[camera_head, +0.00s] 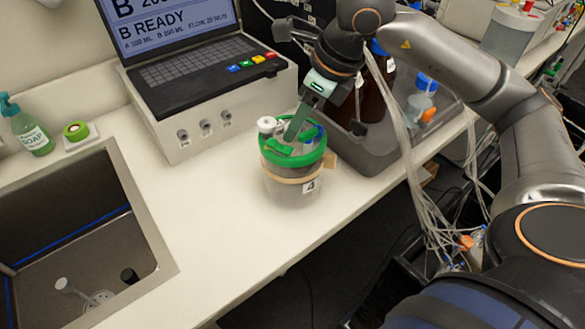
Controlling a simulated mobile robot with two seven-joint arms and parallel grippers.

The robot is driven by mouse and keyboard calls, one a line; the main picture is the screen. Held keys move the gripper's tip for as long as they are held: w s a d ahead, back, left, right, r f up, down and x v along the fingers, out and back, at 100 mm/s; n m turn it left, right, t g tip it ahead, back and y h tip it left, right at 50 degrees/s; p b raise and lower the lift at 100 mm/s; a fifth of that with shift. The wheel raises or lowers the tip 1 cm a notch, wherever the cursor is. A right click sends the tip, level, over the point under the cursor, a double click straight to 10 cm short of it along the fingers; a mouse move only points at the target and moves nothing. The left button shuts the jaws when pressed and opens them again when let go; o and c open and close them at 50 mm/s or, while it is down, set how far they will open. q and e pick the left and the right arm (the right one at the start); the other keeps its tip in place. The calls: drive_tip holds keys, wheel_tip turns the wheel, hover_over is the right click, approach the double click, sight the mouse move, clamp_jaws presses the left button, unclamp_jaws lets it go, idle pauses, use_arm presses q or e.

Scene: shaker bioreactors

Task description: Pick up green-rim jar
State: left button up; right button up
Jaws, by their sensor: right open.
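The green-rim jar (284,190) stands upright on the white bench, in the middle of the view. It is a clear round vessel with a bright green rim, a tan band and a label marked 4. Small fittings and a white cap sit on its lid. My right gripper (298,122) comes down from above and reaches over the jar's lid. It is open. Its fingers overlap the lid in the picture, and I cannot tell whether they touch it. My left gripper is not in view.
A laptop-like console (190,70) on a white box stands behind left. A grey tray (372,152) with brown bottles is close on the right. A sink (150,235) lies at left, with a soap bottle (32,136) behind it. Loose tubes hang past the bench's front edge.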

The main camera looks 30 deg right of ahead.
clamp_jaws()
idle(0.3)
idle(1.1)
drive_tip(key=shift+w+r, duration=0.1)
drive_tip(key=shift+r, duration=0.05)
